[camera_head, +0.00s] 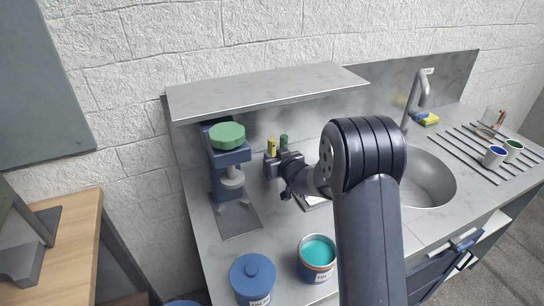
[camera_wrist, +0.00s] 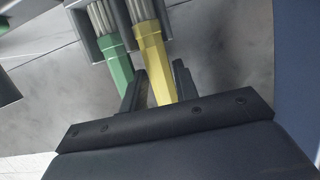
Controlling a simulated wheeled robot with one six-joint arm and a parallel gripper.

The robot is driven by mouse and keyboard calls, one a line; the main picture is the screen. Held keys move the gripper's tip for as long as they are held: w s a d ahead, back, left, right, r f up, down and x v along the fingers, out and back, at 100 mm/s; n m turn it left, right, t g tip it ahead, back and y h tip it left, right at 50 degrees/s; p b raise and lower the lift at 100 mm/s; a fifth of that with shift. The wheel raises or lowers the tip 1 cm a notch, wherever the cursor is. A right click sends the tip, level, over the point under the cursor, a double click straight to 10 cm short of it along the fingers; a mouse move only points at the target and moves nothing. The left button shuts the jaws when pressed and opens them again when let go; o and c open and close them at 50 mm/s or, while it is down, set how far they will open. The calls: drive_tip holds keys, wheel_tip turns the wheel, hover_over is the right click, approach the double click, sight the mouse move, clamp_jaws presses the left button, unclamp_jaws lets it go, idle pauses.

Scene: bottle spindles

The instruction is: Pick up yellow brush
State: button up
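The yellow brush (camera_wrist: 154,60) has a faceted yellow handle and pale bristles, which sit in a grey holder (camera_wrist: 88,36) at the top of the wrist view. In the head view the yellow brush (camera_head: 271,147) stands up just beyond my gripper (camera_head: 280,166). In the wrist view the fingers of my gripper (camera_wrist: 160,86) are apart, one on each side of the yellow handle. A gap shows on the left; whether the right finger touches the handle I cannot tell.
A green brush (camera_wrist: 113,58) is close beside the yellow one, by the left finger. A grey shelf (camera_head: 270,88) hangs above. A machine with a green top (camera_head: 228,136) stands to the left, paint cans (camera_head: 317,262) in front, a sink (camera_head: 430,180) to the right.

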clamp_jaws()
drive_tip(key=shift+s+r, duration=0.1)
drive_tip(key=shift+r, duration=0.05)
idle(0.4)
drive_tip(key=shift+s+d+r+b, duration=0.1)
drive_tip(key=shift+r+b, duration=0.1)
drive_tip(key=shift+b, duration=0.1)
wheel_tip(320, 180, up, 6)
drive_tip(key=s+d+b, duration=0.1)
drive_tip(key=s+d, duration=0.2)
drive_tip(key=s, duration=0.6)
drive_tip(key=s+d+b, duration=0.1)
drive_tip(key=s+d, duration=0.3)
drive_tip(key=s, duration=0.5)
drive_tip(key=shift+d+r, duration=0.15)
drive_tip(key=shift+d, duration=0.15)
